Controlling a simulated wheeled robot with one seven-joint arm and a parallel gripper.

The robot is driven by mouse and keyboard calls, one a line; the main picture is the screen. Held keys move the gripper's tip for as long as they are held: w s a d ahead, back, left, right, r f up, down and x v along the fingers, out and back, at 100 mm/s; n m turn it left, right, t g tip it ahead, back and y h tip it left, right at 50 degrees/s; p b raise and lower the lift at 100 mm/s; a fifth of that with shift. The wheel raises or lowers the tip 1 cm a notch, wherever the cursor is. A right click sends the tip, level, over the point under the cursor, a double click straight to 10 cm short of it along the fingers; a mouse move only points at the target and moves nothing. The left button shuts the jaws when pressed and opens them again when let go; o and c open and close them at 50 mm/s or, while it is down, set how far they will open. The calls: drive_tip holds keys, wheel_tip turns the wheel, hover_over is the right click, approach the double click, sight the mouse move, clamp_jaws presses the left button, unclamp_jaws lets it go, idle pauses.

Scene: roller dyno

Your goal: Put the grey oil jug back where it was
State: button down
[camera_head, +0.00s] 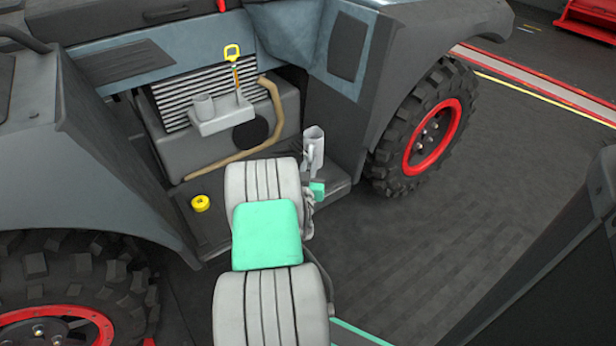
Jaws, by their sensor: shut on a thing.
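The grey oil jug (316,146) is upright, just right of my arm and in front of the dark ledge of the vehicle. My gripper (308,163) is shut on the jug at its left side. My arm hides most of the gripper and part of the jug's lower left side. I cannot tell whether the jug's base touches the ledge or hangs above it.
A yellow cap (201,203) lies on the ledge (212,228). A brown hose (225,162) curves below. Large tyres (425,125) flank the bay. Open floor lies right.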

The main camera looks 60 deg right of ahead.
drive_tip(key=shift+w+d+f+b, duration=0.2)
drive_tip(key=shift+w+d+f, duration=0.15)
drive_tip(key=shift+f, duration=0.25)
drive_tip(key=shift+w+d+f+b, duration=0.15)
drive_tip(key=shift+w+d+f, duration=0.1)
drive_tip(key=shift+d+f, duration=0.25)
drive_tip(key=shift+w+d+f+b, duration=0.15)
drive_tip(key=shift+f+b, duration=0.75)
drive_tip(key=shift+f, duration=0.9)
drive_tip(key=shift+f, duration=0.2)
drive_tip(key=c, duration=1.4)
unclamp_jaws()
drive_tip(key=shift+c, duration=0.2)
drive_tip(key=shift+r, duration=0.15)
drive_tip(key=v, duration=1.2)
